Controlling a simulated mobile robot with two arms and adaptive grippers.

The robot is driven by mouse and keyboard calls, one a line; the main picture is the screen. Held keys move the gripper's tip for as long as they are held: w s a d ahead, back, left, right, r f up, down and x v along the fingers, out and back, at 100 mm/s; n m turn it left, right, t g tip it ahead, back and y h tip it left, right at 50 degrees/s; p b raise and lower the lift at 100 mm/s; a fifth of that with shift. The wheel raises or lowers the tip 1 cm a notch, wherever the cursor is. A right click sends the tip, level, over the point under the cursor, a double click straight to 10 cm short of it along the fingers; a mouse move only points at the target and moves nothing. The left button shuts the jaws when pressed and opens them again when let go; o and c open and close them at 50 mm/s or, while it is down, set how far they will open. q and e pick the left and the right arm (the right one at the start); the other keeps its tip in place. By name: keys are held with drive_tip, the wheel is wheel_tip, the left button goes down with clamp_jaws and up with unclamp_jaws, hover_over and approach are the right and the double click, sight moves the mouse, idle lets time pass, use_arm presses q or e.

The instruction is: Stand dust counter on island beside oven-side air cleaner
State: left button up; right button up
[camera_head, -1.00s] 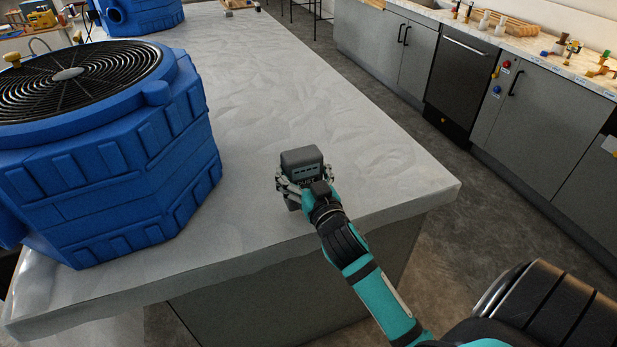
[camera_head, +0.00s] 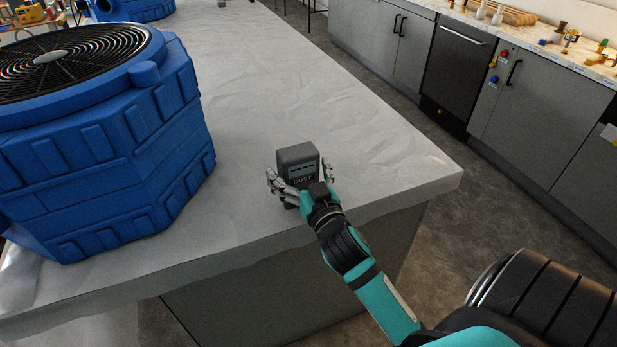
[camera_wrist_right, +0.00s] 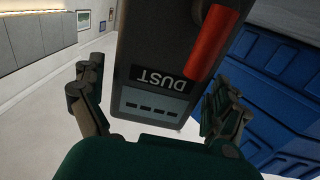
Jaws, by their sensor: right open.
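The dust counter (camera_head: 298,158) is a dark grey box with a small display and the word DUST. It stands upright on the covered island top (camera_head: 240,90), near the front edge. My right gripper (camera_head: 300,178) is open, with its fingers spread on either side of the counter. In the right wrist view the counter (camera_wrist_right: 160,75) shows a red strip, and gaps show between it and the fingers. The large blue air cleaner (camera_head: 105,140) with a black round grille stands on the island to the left of the counter, apart from it. My left gripper is not in view.
A second blue machine (camera_head: 130,8) stands at the far end of the island. The island top right of and behind the counter is clear. A grey cabinet row (camera_head: 545,120) with a dark appliance (camera_head: 458,75) runs along the right, across a floor aisle.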

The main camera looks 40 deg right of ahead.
drive_tip(key=b+v, duration=0.2)
drive_tip(key=v, duration=0.8)
drive_tip(key=s+a+f+n+g+y, duration=0.1)
drive_tip(key=a+f+g, duration=0.15)
drive_tip(key=f, duration=1.05)
drive_tip(key=s+a+f+n+g+y, duration=0.1)
drive_tip(key=s+a+f+g+y, duration=0.15)
drive_tip(key=f, duration=1.05)
drive_tip(key=s+a+f+n+g, duration=0.1)
drive_tip(key=f+g, duration=0.2)
drive_tip(key=f, duration=1)
drive_tip(key=s+a+f+n+g+y, duration=0.1)
drive_tip(key=s+a+f+g, duration=0.15)
drive_tip(key=s+f, duration=0.95)
drive_tip(key=s+d+f+g, duration=0.1)
drive_tip(key=s+f+g, duration=0.2)
drive_tip(key=s+f, duration=0.3)
drive_tip(key=s+d+f+n+g, duration=0.1)
drive_tip(key=s+f+g, duration=0.2)
drive_tip(key=s+f, duration=0.3)
drive_tip(key=s, duration=0.5)
drive_tip(key=shift+s, duration=0.15)
